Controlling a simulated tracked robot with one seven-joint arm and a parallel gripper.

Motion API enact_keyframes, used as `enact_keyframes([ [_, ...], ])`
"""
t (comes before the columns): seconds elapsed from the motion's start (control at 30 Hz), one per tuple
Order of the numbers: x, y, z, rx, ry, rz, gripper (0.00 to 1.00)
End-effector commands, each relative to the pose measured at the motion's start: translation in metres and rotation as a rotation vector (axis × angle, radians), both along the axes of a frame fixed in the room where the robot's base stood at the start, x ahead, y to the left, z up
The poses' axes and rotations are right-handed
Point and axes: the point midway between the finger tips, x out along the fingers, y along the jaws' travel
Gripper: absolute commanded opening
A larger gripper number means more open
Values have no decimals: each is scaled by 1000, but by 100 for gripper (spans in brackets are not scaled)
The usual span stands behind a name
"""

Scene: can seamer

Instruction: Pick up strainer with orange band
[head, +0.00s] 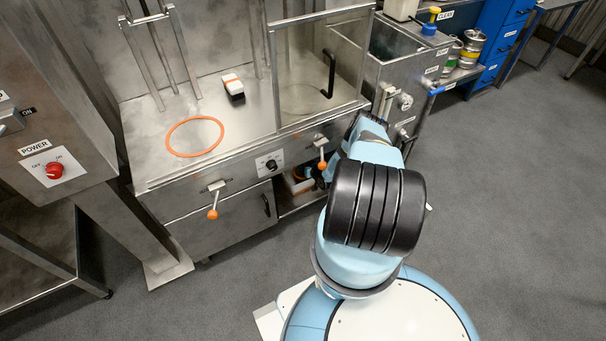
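I cannot make out a strainer with certainty. Small dark and orange items (299,173) show in the open lower compartment of the steel counter, too small to identify. An orange ring (170,146) lies around a round area on the counter top at the left. My arm reaches up and bends back toward the open compartment. My gripper is not clearly visible; its end is lost among dark shapes at the compartment opening and behind my arm. Whether it is open or holds something does not show.
A framed clear screen (300,75) stands on the right part. Grey floor (510,220) is free at the right.

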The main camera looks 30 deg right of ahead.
Motion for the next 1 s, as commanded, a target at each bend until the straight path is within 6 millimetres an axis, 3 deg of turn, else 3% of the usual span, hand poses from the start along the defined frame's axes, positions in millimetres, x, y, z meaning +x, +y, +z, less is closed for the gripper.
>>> enact_keyframes([
  [0.2,0,0,0,0,0,0,41],
  [0.63,0,-1,0,0,0,-1,0],
  [1.0,0,-1,0,1,0,-1,0],
])
